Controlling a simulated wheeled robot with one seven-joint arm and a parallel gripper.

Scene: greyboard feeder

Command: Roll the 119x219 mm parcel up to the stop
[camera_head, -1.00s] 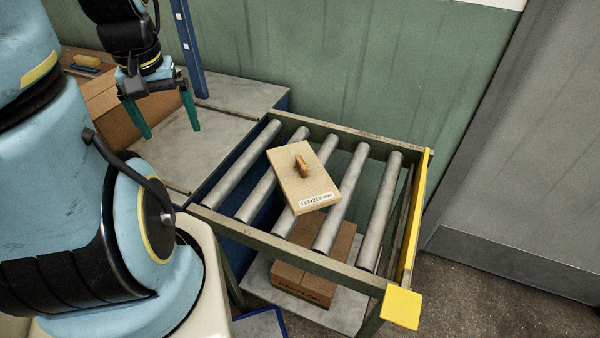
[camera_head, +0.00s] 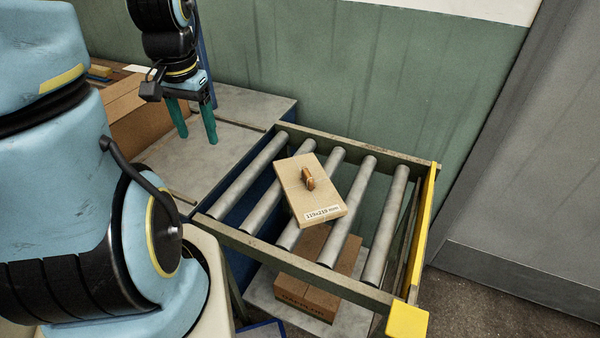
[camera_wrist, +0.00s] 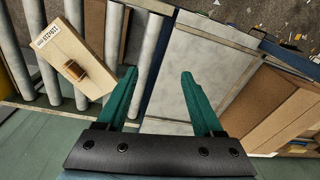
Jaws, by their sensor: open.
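The parcel (camera_head: 303,199), a flat tan box labelled 119x219 mm with a brown handle (camera_head: 308,179) on top, lies skewed on the middle rollers. The yellow stop (camera_head: 425,235) runs along the right end of the roller frame; bare rollers lie between it and the parcel. My gripper (camera_head: 197,140) is open and empty, above the grey table, to the left of the parcel and apart from it. In the wrist view the green fingers (camera_wrist: 158,75) are spread, and the parcel (camera_wrist: 68,58) with its handle shows left of them.
The roller frame (camera_head: 290,258) has raised side rails. Cardboard boxes (camera_head: 308,298) sit on a shelf below the rollers. The grey table (camera_head: 245,105) adjoins at the left, with an open carton (camera_head: 135,115) farther left. A green wall (camera_head: 400,80) stands behind.

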